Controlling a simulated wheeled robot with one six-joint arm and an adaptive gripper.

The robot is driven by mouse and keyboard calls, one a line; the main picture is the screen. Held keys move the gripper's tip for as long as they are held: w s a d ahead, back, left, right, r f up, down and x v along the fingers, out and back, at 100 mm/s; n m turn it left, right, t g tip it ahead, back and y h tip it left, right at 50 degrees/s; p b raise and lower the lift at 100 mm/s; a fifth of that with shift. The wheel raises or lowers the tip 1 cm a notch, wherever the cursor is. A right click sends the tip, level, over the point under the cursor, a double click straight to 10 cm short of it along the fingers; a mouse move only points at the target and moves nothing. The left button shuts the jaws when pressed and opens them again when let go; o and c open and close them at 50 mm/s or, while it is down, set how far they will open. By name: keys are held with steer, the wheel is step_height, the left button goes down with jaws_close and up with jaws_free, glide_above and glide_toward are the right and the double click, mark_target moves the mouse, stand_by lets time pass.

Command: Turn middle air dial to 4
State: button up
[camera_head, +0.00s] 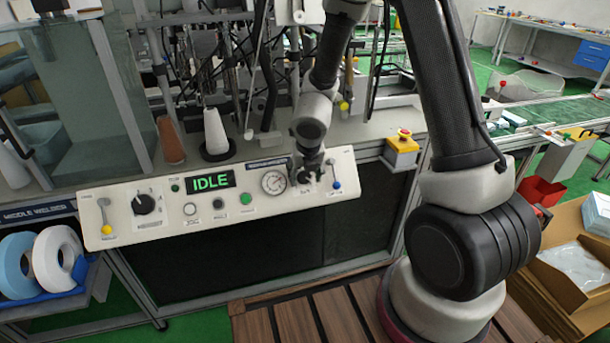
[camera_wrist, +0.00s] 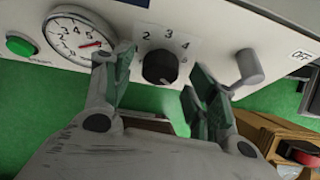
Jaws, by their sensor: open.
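The numbered black dial (camera_wrist: 160,67) sits on the pale control panel (camera_wrist: 215,28) in the wrist view, between the round gauge and a grey lever. The numbers 2, 3 and 4 curve above it, and another number is partly visible at its right. I cannot tell where its pointer stands. My gripper (camera_wrist: 160,76) is open, with one dark-padded finger on each side of the dial. Gaps show between the pads and the knob. In the head view my gripper (camera_head: 309,168) is at the panel's right part and mostly hides this dial.
The gauge (camera_head: 274,182) is left of the dial, and a lever with a blue knob (camera_head: 336,184) is close at its right. Further left are a green button (camera_head: 246,199), an IDLE display (camera_head: 210,182) and another black dial (camera_head: 144,204). A yellow emergency-stop box (camera_head: 402,147) stands at the right.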

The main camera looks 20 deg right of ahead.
steer(key=shift+w+f, duration=0.2)
steer(key=shift+f, duration=0.25)
steer(key=c, duration=1)
